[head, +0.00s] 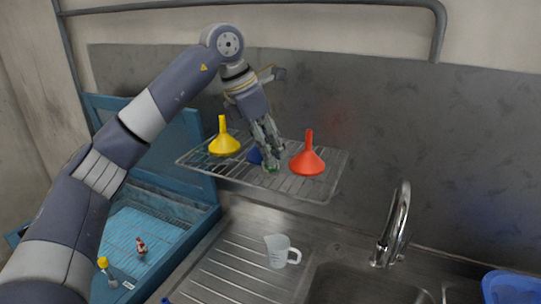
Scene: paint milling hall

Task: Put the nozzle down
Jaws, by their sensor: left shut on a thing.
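My left gripper (268,160) points down over the wire rack (225,172), between a yellow funnel and a red funnel. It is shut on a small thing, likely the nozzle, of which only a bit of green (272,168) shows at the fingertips. The fingers hide the rest. The green bit is at or just above the rack wires; I cannot tell whether it touches them. A blue thing (255,156) is partly hidden behind the fingers. My right gripper is not in view.
The yellow funnel (224,142) and red funnel (308,160) stand close on either side. Below are a clear measuring jug (280,252) on the drainer, a sink with a tap (396,225), and a blue case (190,225) holding small items. The rack's front left is clear.

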